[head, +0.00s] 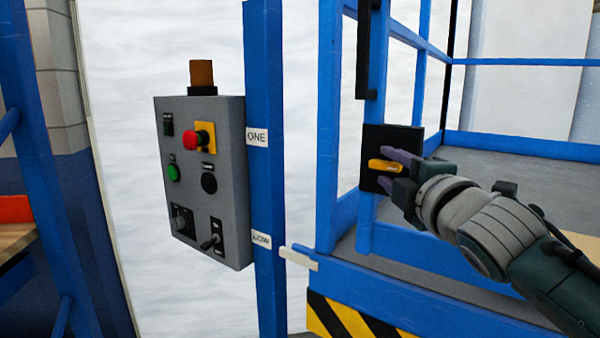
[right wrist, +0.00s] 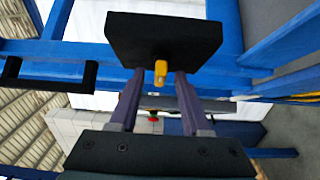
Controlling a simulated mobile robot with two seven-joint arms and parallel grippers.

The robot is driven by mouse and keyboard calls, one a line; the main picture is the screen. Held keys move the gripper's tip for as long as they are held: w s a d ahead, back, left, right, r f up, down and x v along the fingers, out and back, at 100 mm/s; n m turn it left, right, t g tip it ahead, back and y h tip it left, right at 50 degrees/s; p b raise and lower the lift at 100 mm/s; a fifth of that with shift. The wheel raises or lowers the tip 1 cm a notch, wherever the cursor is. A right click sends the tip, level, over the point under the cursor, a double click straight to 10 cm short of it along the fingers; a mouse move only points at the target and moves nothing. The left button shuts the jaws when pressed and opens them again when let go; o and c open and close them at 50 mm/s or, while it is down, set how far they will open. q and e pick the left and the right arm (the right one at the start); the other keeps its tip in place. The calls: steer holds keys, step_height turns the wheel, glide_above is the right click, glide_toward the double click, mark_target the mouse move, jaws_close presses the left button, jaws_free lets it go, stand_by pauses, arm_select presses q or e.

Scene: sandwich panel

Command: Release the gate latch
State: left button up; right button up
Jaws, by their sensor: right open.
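The gate latch is a yellow handle (head: 381,165) on a square black plate (head: 378,139), fixed to a blue post of the gate. In the head view the handle lies roughly level. My right gripper (head: 392,170) is open at the plate, one purple finger above the handle and one below. In the right wrist view the handle (right wrist: 160,72) sits between the tips of the open gripper (right wrist: 159,78), with a gap on each side; the plate (right wrist: 165,38) is just beyond. I cannot tell whether a fingertip touches the plate. My left gripper is not in view.
A grey control box (head: 230,130) with a red button (head: 196,139), a green button (head: 173,172) and an amber lamp (head: 202,74) hangs on a blue post (head: 264,60) to the left. Blue rails (head: 520,148) run behind my right arm. A white tab (head: 298,257) sticks out lower left.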

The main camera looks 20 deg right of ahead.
steer(key=v, duration=0.9)
steer(key=shift+s+f, duration=0.1)
steer(key=shift+s, duration=0.05)
